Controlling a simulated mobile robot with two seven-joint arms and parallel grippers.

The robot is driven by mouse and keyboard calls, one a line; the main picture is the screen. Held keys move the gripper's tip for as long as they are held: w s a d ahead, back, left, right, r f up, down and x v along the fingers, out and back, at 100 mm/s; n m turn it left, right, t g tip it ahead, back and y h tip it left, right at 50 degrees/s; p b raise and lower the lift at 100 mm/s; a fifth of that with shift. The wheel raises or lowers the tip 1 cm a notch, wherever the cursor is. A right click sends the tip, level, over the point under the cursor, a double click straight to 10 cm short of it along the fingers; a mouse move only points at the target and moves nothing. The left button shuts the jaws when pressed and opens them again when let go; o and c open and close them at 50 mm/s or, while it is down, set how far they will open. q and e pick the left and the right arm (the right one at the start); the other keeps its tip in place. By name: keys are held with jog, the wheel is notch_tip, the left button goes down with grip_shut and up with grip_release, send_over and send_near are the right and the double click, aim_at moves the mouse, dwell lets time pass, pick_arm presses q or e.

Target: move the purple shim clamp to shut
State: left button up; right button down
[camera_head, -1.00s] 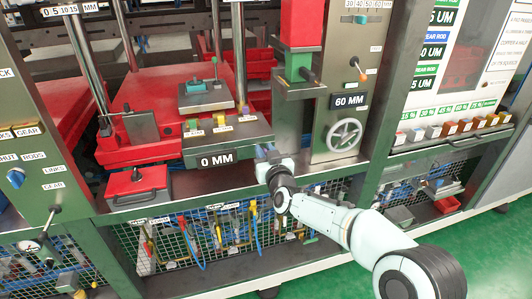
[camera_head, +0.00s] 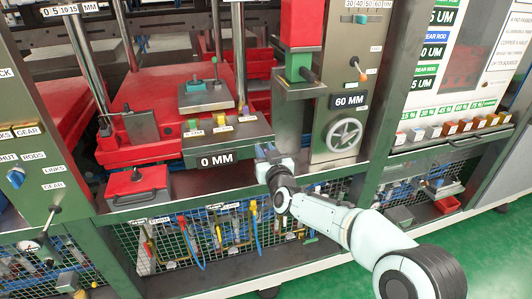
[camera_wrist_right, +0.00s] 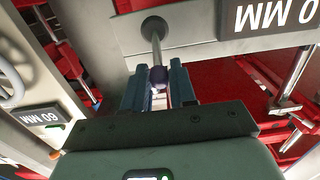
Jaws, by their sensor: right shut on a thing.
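The purple shim clamp shows in the right wrist view as a short grey rod with a dark purple round knob (camera_wrist_right: 159,76), standing out from a round base on a grey block. My right gripper (camera_wrist_right: 158,92) is shut on this knob, with a finger on either side. In the head view my right gripper (camera_head: 266,155) is at the right front end of the grey block, beside the 0 MM sign (camera_head: 216,159), and hides the knob. A small purple piece (camera_head: 244,111) shows on top of the block. My left gripper is not in view.
Green (camera_head: 192,125) and yellow (camera_head: 220,119) pieces sit on the same block. A handwheel (camera_head: 344,135) and the 60 MM sign (camera_head: 348,100) are on the panel to the right. A mesh shelf (camera_head: 190,238) with hanging tools lies below.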

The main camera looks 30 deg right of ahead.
dwell(0.5)
jog(key=shift+s+f+b, duration=0.2)
jog(key=shift+f+b, duration=0.45)
jog(key=shift+f, duration=0.05)
jog(key=shift+s+a+f, duration=0.1)
jog(key=shift+s+f, duration=0.1)
jog(key=shift+f, duration=0.15)
jog(key=shift+f+b, duration=0.1)
jog(key=shift+b, duration=0.25)
